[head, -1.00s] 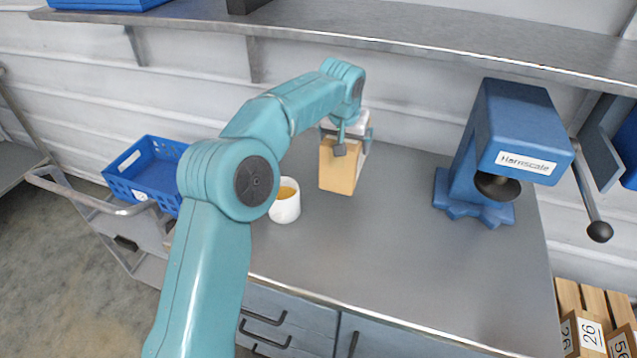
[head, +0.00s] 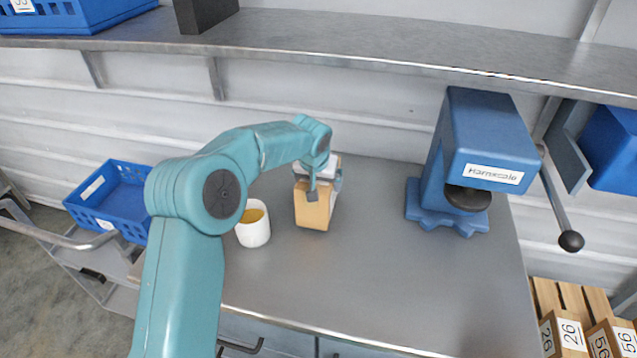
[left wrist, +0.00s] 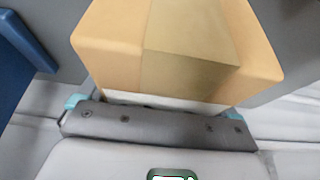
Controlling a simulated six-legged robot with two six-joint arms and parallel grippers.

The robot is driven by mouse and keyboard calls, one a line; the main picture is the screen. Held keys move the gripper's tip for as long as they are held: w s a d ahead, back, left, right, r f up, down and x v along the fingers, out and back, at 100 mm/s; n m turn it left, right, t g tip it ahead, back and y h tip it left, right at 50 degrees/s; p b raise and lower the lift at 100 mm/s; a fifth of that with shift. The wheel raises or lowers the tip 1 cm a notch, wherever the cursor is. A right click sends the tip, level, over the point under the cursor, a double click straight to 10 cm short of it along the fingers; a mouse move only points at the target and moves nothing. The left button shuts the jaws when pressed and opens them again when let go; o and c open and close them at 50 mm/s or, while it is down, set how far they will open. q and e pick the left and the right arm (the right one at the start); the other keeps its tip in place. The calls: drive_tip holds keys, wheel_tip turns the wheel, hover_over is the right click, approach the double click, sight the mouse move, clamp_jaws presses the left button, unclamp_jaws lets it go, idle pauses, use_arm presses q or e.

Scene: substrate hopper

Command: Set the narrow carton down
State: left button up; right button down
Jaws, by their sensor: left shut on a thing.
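The narrow carton (head: 313,209) is a tan box with a paler side. It is near the back of the grey worktop (head: 370,270), right of a white cup. My left gripper (head: 319,187) is shut on it from above and behind. In the left wrist view the carton (left wrist: 180,45) fills the space in front of the gripper (left wrist: 155,112), with a finger tip at each side. The carton looks upright in the head view; I cannot tell whether its base touches the worktop. My right gripper is not in view.
The white cup (head: 254,232) with yellowish contents stands close left of the carton. A blue press (head: 460,165) stands at the right of the worktop. A blue crate (head: 112,200) is at the left. A metal shelf (head: 350,45) runs above. The front middle of the worktop is clear.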

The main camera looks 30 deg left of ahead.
use_arm(q)
drive_tip(key=shift+x, duration=0.8)
drive_tip(key=shift+s+r, duration=0.2)
drive_tip(key=shift+f, duration=0.1)
drive_tip(key=o, duration=1)
drive_tip(key=shift+f, duration=0.25)
drive_tip(key=shift+o, duration=0.7)
drive_tip(key=shift+w, duration=0.15)
drive_tip(key=shift+r, duration=0.5)
drive_tip(key=shift+s+d+r, duration=0.1)
drive_tip(key=shift+s+r, duration=0.2)
drive_tip(key=shift+r, duration=0.05)
drive_tip(key=b+v, duration=0.1)
drive_tip(key=v, duration=0.8)
drive_tip(key=shift+s+r, duration=0.2)
drive_tip(key=shift+r, duration=0.45)
drive_tip(key=shift+s+r, duration=0.15)
drive_tip(key=shift+r, duration=0.05)
drive_tip(key=shift+f, duration=0.1)
